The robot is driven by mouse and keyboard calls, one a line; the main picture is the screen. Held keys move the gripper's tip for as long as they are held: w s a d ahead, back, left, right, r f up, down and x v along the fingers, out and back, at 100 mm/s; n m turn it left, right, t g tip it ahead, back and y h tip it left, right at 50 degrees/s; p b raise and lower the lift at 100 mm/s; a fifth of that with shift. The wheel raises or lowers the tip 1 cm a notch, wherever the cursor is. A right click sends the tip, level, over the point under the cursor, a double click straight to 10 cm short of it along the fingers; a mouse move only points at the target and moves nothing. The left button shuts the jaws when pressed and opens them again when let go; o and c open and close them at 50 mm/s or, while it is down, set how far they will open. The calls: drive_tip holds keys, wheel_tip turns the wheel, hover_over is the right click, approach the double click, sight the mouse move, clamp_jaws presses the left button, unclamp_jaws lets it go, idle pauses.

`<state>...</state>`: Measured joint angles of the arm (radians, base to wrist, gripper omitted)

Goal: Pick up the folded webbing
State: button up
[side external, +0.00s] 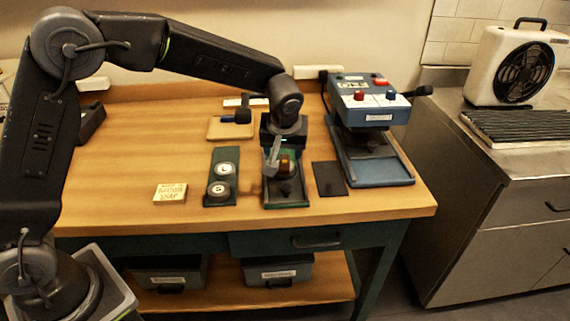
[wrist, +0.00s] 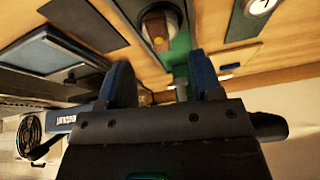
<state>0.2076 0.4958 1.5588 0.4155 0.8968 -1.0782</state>
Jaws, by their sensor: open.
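A small brown and orange piece, which looks like the folded webbing (wrist: 157,32), sits on a round dark seat on the green press-like fixture (wrist: 181,45) at the top of the wrist view. In the side view the piece (side external: 285,164) is small, beside my gripper and partly hidden. The fixture's base (side external: 292,202) stands near the table's front edge. My gripper (wrist: 162,80) is open, its two blue-black fingers apart with nothing between them that I can see held. In the side view my gripper (side external: 272,160) is over the fixture; contact cannot be told.
A green plate with two round dials (side external: 222,180) lies left of the fixture and a dark flat pad (side external: 328,178) right of it. A blue machine (side external: 368,105) stands at the right. A tan tray (side external: 230,128) is behind; a yellow labelled block (side external: 170,193) is front left, with bare table around it.

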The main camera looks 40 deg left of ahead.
sight(285, 166)
drive_tip(key=x, duration=0.7)
drive_tip(key=shift+w+d+f, duration=0.15)
drive_tip(key=shift+w+f, duration=0.1)
drive_tip(key=shift+f, duration=0.05)
